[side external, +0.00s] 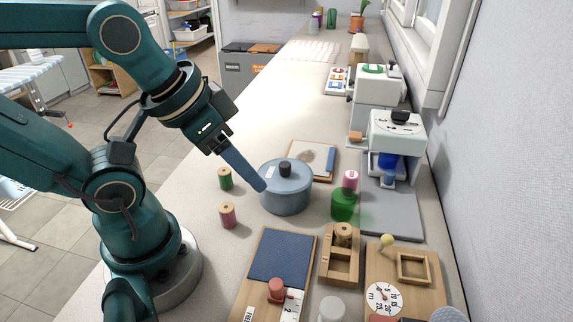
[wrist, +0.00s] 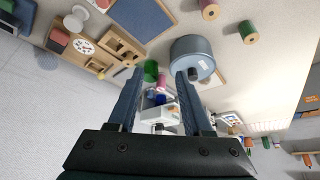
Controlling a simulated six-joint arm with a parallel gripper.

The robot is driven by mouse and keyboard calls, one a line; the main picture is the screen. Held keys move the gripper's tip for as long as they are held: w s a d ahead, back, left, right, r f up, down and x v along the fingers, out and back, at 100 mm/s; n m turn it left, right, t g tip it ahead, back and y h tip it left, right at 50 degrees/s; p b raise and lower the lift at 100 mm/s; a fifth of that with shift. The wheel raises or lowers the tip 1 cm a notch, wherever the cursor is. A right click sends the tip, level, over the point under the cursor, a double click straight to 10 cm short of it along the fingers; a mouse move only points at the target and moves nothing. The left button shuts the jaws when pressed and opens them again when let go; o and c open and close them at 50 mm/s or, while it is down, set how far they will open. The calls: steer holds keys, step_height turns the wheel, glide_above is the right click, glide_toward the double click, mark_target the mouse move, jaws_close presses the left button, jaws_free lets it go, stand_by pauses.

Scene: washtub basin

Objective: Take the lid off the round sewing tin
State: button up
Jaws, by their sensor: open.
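The round sewing tin (side external: 287,200) is blue-grey and stands upright on the worktop. Its lid (side external: 298,174) sits on top, with a dark knob (side external: 285,168) at the middle and a small pale label. My gripper (side external: 261,187) slants down from the left, its fingertips overlapping the tin's upper left edge in the side view; I cannot tell if they touch it. In the wrist view my gripper (wrist: 160,73) has its two blue fingers apart with nothing held. The tin (wrist: 190,48) is there beyond the right fingertip, not between the fingers.
Green (side external: 225,179) and pink (side external: 228,215) thread spools stand left of the tin. A green bottle (side external: 343,206) and a grey sewing machine (side external: 395,140) are on its right. A board (side external: 325,148) lies behind; a blue mat (side external: 283,256) and wooden trays lie in front.

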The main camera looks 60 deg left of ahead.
steer(key=shift+o, duration=0.3)
steer(key=shift+o, duration=0.9)
steer(key=n+g, duration=0.4)
steer(key=g, duration=0.2)
glide_above(286, 163)
step_height(286, 163, down, 4)
steer(key=shift+d+r, duration=0.1)
steer(key=shift+f, duration=2.55)
